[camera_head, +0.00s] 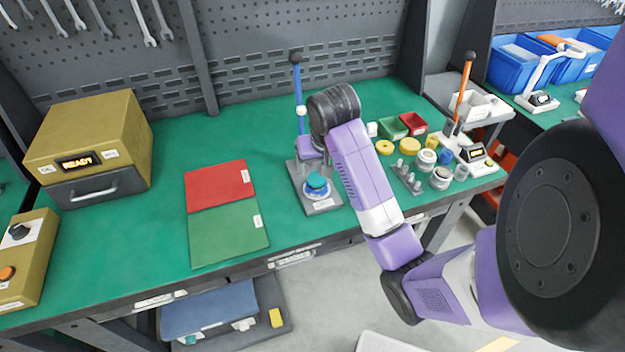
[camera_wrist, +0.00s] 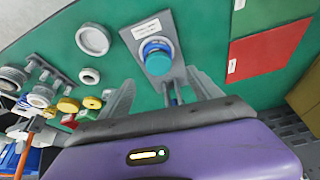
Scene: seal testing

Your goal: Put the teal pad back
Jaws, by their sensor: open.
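The teal pad (camera_head: 317,180) appears as a round teal top on a blue round piece on the grey base of a press (camera_head: 323,206) with a tall blue lever (camera_head: 297,85). In the wrist view the teal pad (camera_wrist: 158,64) sits beyond my fingertips, close to a white label on the base (camera_wrist: 146,29). My gripper (camera_wrist: 162,88) is open, its two grey fingers spread apart with nothing held between them. The fingers point towards the press and stand short of the pad. In the head view my arm hides part of the press, and my fingers cannot be made out.
A red mat (camera_head: 219,185) and a green mat (camera_head: 229,232) lie left of the press. A yellow tester box (camera_head: 90,140) stands further left. Several rings, fittings and small bins (camera_head: 413,123) crowd the bench on the right. An orange lever (camera_head: 463,88) stands there too.

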